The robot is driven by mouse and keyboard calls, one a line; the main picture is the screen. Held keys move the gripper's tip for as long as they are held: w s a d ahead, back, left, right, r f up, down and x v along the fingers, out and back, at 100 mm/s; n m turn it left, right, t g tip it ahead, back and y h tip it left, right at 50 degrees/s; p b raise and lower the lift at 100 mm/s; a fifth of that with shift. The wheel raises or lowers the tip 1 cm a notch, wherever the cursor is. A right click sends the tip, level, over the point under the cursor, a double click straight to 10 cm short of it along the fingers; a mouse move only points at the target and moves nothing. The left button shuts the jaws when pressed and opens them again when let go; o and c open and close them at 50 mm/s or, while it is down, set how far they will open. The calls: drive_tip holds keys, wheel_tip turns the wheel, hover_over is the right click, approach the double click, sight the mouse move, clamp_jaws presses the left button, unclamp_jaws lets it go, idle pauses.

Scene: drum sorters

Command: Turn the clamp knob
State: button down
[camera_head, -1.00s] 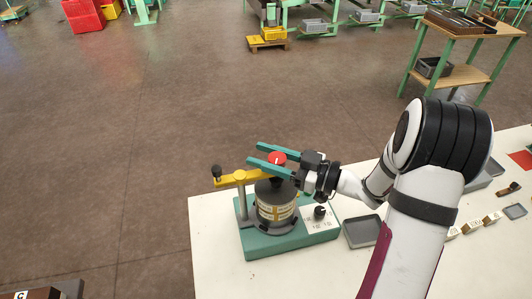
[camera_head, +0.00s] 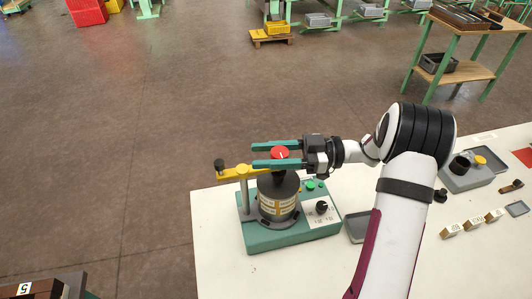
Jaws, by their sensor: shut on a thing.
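The clamp knob (camera_head: 280,153) is red with a white pointer mark. It sits above a dark drum (camera_head: 277,199) with a cream and yellow label, on a green machine base (camera_head: 285,238). A yellow clamp arm (camera_head: 236,174) reaches over the drum from a post at the left. My gripper (camera_head: 258,155) comes in from the right, level, with its two long green fingers on either side of the knob. The fingers are shut on the knob. The knob's lower part and stem are partly hidden by the near finger.
A control panel with a black dial (camera_head: 321,207) and green buttons is on the base's right side. A grey tray (camera_head: 357,227), several labelled blocks (camera_head: 475,224) and a small device with a yellow cap (camera_head: 470,170) are further right. The white table's (camera_head: 222,272) front left is clear.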

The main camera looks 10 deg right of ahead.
drive_tip(key=shift+c, duration=1.9)
unclamp_jaws()
drive_tip(key=s+d, duration=0.2)
drive_tip(key=d, duration=0.9)
drive_tip(key=shift+d, duration=0.4)
drive_tip(key=shift+s, duration=0.1)
